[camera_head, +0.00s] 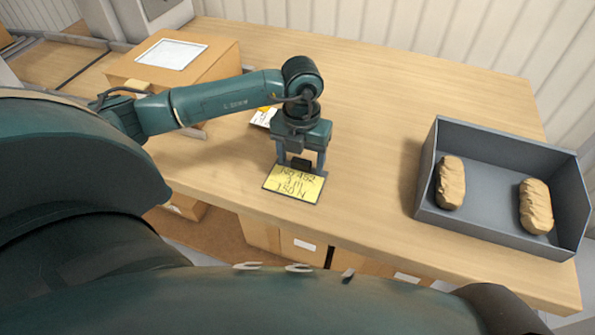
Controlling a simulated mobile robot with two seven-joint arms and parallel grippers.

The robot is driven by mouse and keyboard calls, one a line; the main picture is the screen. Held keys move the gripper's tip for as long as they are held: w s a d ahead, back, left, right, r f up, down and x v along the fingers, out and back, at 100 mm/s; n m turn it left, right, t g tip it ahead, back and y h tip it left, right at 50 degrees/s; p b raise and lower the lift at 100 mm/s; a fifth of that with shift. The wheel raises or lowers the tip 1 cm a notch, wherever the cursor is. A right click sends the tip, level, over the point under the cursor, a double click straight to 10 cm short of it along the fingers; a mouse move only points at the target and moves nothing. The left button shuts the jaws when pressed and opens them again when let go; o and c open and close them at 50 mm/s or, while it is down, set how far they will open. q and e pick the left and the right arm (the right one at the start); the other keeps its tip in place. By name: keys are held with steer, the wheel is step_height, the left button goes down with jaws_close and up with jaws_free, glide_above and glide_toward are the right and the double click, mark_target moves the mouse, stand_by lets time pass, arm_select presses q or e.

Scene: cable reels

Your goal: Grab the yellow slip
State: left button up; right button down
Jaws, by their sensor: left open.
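The yellow slip (292,187) lies flat near the front edge of the wooden table, with dark handwriting on it and a dark border around it. My left gripper (301,168) points down over the slip's far edge, its two fingers apart. A small dark block (301,164) shows between the fingers at the slip's far edge; I cannot tell whether it is part of the slip's holder. Whether the fingertips touch the slip is not clear. My right gripper is not in view.
A grey open tray (490,226) with two brown wrapped lumps (451,182) stands at the table's right. A cardboard box (218,62) with a white sheet sits at back left. A white-and-orange label (264,116) lies behind my left gripper. The table's middle (375,130) is clear.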

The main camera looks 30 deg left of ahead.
arm_select(q)
steer(key=shift+c, duration=0.6)
steer(key=c, duration=1)
steer(key=shift+o, duration=0.2)
